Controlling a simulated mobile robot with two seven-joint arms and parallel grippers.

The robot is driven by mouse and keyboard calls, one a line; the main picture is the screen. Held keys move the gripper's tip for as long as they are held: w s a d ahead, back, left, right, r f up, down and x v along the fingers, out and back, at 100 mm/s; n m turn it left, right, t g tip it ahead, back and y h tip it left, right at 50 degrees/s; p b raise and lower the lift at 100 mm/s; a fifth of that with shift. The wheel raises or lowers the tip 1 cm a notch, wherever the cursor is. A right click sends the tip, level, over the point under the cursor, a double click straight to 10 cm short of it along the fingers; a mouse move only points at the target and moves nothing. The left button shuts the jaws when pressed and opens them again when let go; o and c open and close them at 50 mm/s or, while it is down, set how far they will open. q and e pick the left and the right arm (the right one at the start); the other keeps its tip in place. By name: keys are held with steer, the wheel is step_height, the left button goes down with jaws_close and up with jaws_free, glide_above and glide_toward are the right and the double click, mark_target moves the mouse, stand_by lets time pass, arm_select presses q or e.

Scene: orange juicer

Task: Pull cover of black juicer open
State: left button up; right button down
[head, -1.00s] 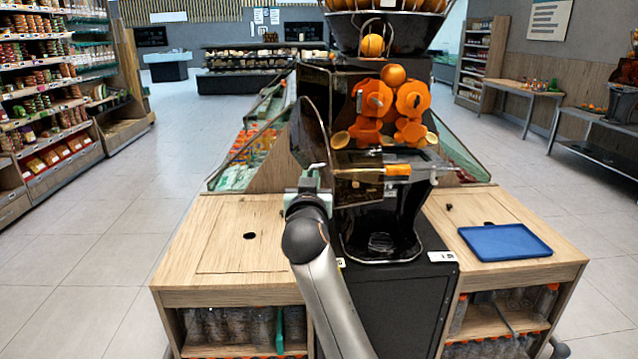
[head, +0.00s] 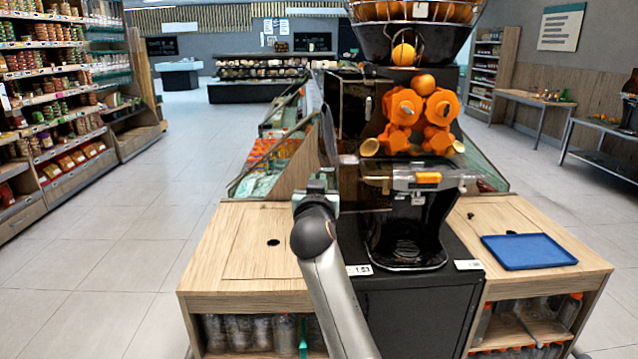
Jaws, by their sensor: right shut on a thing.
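The black juicer (head: 412,230) stands in the middle of the counter, with its orange squeezing drums (head: 420,110) exposed. Its dark cover (head: 329,135) stands swung out at the left side of the juicer and shows nearly edge-on. My right gripper (head: 318,184) is at the lower part of the cover, shut on it; its fingertips are small and partly hidden by my own wrist. My left gripper is not in view.
A wooden counter (head: 250,245) flanks the juicer, with a bare top on the left. A blue tray (head: 528,251) lies on the right side. Bottles (head: 240,332) stand on the shelf below. Stocked shelves (head: 60,90) are at the far left, across open floor.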

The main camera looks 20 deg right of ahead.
stand_by(0.3)
steer(key=c, duration=1)
jaws_free()
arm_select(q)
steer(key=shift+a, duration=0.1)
arm_select(e)
steer(key=shift+o, duration=0.2)
